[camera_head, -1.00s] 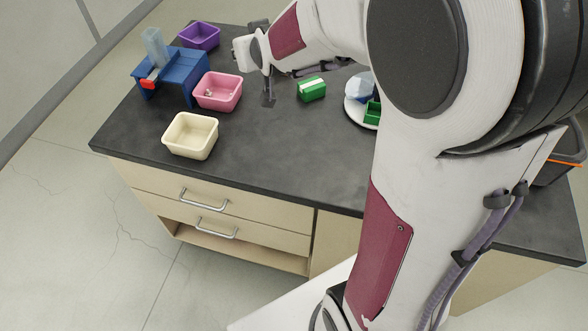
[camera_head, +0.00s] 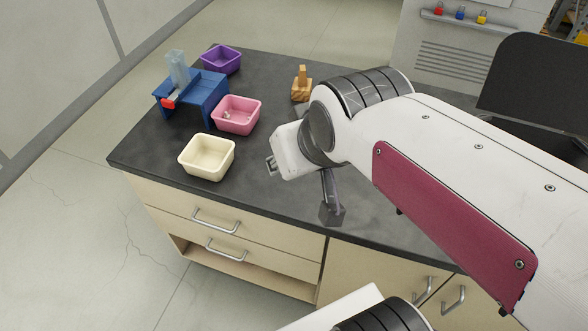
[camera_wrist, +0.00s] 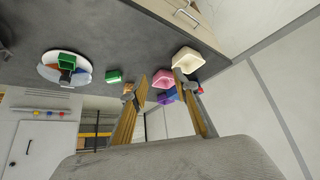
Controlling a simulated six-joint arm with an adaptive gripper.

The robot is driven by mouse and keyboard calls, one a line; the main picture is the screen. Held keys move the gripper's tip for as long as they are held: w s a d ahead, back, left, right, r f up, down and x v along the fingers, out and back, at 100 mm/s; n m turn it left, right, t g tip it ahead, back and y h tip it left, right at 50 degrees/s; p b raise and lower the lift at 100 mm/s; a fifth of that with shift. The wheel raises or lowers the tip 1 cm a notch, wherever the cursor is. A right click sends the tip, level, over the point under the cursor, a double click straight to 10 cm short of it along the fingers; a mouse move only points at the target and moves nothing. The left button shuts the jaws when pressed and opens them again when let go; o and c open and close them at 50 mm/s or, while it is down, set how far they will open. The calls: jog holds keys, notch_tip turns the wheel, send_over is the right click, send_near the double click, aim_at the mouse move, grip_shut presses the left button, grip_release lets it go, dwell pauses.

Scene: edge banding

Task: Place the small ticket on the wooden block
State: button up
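The wooden block (camera_head: 301,92), with a narrow upright piece on top, stands at the back of the dark worktop, behind my gripper (camera_head: 271,166). In the wrist view it is partly visible beside one finger (camera_wrist: 128,92). My gripper hovers over the worktop, right of the cream bin. In the wrist view its two fingers (camera_wrist: 161,77) are spread apart with nothing held between them. I cannot make out the small ticket. Small pale items (camera_head: 228,115) lie in the pink bin (camera_head: 250,127), too small to identify.
The cream bin (camera_head: 190,162), purple bin (camera_head: 209,64) and blue stand (camera_head: 207,92) with a clear tube (camera_head: 177,67) are on the left. The wrist view shows a green box (camera_wrist: 113,76) and a round tray (camera_wrist: 46,71). The front middle worktop is clear.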

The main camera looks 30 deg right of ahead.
jog(key=s+f+g, duration=0.1)
jog(key=s, duration=0.6)
jog(key=shift+s+a, duration=0.35)
jog(key=shift+s, duration=0.05)
jog(key=shift+f, duration=0.1)
dwell(0.7)
